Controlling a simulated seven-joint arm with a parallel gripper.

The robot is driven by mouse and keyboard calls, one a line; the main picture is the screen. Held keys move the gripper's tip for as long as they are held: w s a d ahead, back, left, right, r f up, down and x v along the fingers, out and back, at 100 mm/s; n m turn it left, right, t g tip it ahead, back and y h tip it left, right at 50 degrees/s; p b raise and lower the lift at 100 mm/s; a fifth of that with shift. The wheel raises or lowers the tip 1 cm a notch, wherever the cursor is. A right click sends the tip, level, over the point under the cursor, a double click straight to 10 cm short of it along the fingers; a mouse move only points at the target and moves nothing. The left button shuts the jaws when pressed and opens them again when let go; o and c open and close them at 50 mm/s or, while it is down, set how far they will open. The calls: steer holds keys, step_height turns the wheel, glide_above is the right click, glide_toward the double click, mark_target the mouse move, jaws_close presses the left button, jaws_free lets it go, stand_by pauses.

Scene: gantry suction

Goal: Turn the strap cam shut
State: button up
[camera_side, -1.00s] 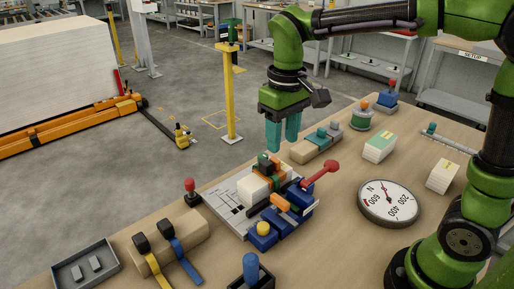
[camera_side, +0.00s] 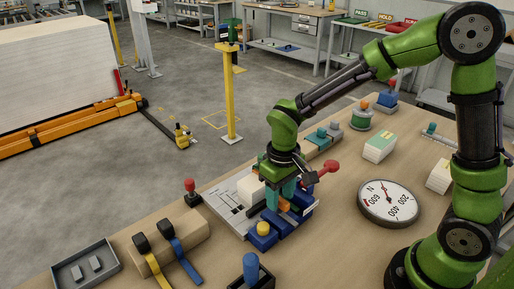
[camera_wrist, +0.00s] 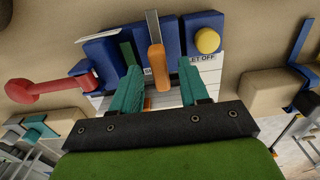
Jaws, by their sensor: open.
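The orange lever (camera_wrist: 157,62), which looks like the strap cam, stands on the blue and white fixture. A grey strip (camera_wrist: 153,25) extends from its far end in the wrist view. My gripper (camera_wrist: 160,70) is open, its teal fingers spread to either side of the orange lever with visible gaps. In the side view my gripper (camera_side: 282,194) is low over the fixture, and its fingers hide much of the orange part. A red-knobbed lever (camera_side: 326,168) rises at the fixture's right; it shows at the left of the wrist view (camera_wrist: 22,90).
A yellow button (camera_wrist: 207,40) on a blue block sits close to one finger. A white block (camera_side: 250,188) stands beside my gripper in the side view. A round dial (camera_side: 388,202) lies to the right. A red-topped post (camera_side: 191,190) stands to the left.

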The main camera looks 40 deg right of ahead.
steer(key=shift+f, duration=0.35)
jaws_close()
